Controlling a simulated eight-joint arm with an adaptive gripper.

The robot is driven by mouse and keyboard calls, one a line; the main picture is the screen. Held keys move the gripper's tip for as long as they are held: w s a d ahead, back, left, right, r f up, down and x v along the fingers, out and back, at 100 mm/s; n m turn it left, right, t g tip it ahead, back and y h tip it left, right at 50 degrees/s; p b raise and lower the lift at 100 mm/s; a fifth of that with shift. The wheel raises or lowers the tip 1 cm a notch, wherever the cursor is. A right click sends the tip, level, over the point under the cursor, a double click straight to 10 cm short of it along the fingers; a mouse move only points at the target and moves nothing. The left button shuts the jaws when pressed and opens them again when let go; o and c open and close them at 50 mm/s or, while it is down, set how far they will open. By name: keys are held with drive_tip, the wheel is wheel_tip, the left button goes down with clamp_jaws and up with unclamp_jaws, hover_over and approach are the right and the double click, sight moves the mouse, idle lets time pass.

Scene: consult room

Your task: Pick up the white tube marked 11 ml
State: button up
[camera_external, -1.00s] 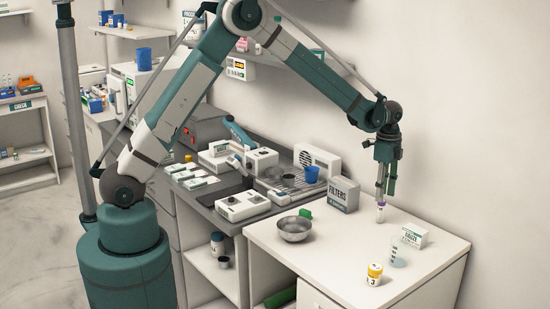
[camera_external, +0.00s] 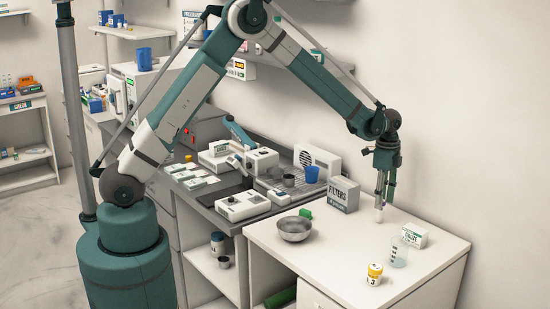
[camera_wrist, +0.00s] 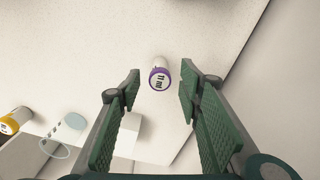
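The white tube (camera_external: 379,215) stands upright on the white counter, below my gripper. In the wrist view its purple-rimmed top, marked 11 ml (camera_wrist: 160,78), faces the camera, with a little of the white body behind it. My gripper (camera_external: 381,203) points down over the tube; it also shows in the wrist view (camera_wrist: 161,85). Its two green fingers are open, one on each side of the tube's top, with visible gaps to both. In the external view the fingers hide the tube's upper part.
A gauze box (camera_external: 414,236), a clear beaker (camera_external: 398,252) and a yellow-capped jar (camera_external: 374,274) stand to the right and front on the counter (camera_external: 335,262). A metal bowl (camera_external: 294,229) and a filters box (camera_external: 343,195) stand to the left. The wall is close behind.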

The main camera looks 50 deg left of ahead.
sight(381, 212)
drive_tip(key=shift+f+p, duration=0.3)
drive_tip(key=shift+f, duration=2.15)
drive_tip(key=shift+c, duration=0.5)
drive_tip(key=c, duration=0.8)
